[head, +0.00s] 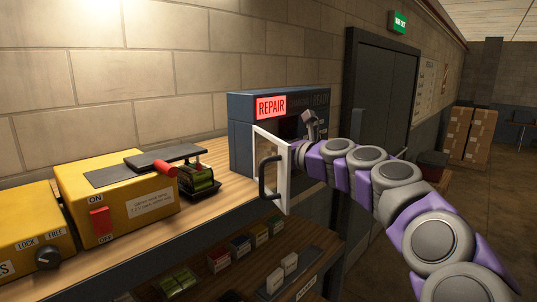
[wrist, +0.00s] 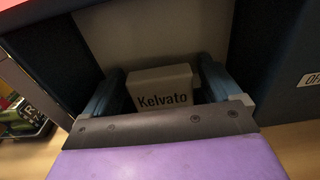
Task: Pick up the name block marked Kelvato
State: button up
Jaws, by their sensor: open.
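The white name block marked Kelvato (wrist: 163,88) shows in the wrist view, upright, with its lettering facing me. My gripper (wrist: 160,72) is open, with one finger on each side of the block. I cannot tell whether either finger touches it. The lower part of the block is hidden behind the dark front edge of my gripper. In the head view my arm reaches to the front of the dark blue REPAIR cabinet (head: 240,148); the block is not visible there.
The cabinet's pale door (head: 283,185) stands open beside my wrist. Dark blue walls flank my gripper in the wrist view. A yellow switch box (head: 130,205) and a charger-like device (head: 198,180) stand left on the wooden bench. A lower shelf holds small boxes and white blocks (head: 276,280).

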jog(key=shift+s+a+r, duration=0.1)
jog(key=shift+s, duration=0.05)
jog(key=shift+d, duration=0.5)
jog(key=c, duration=1)
jog(key=shift+a, duration=0.25)
jog(key=shift+c, duration=0.3)
jog(key=shift+r, duration=0.1)
